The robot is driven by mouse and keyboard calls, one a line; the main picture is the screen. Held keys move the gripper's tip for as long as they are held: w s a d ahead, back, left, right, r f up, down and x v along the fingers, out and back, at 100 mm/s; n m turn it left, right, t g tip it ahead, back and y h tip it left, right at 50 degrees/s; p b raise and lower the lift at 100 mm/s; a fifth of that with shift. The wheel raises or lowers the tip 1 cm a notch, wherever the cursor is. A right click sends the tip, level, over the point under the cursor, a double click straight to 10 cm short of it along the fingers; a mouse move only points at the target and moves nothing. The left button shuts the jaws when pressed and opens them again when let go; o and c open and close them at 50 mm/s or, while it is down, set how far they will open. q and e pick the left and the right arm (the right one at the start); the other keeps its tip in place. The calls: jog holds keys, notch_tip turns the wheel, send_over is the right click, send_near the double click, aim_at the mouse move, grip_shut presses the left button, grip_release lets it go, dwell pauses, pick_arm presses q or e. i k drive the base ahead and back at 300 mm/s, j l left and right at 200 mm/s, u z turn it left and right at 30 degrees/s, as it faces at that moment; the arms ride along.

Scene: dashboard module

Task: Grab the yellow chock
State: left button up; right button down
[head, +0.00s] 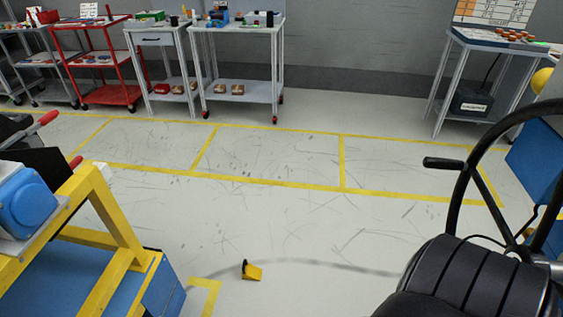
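The yellow chock (253,271) lies on the grey floor at the lower middle of the head view. It is small and wedge-like, with a dark face on its left side. It rests just right of a yellow floor marking, apart from the yellow frame on the left. Neither of my grippers shows in the head view.
A yellow frame with a blue base (165,290) stands at the lower left. A black seat (470,280) and steering wheel (462,185) fill the lower right. A red cart (110,93) and grey tables (240,90) line the back wall. The middle floor is clear.

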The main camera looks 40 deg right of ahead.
aim_at(250, 272)
jog(key=z, duration=1)
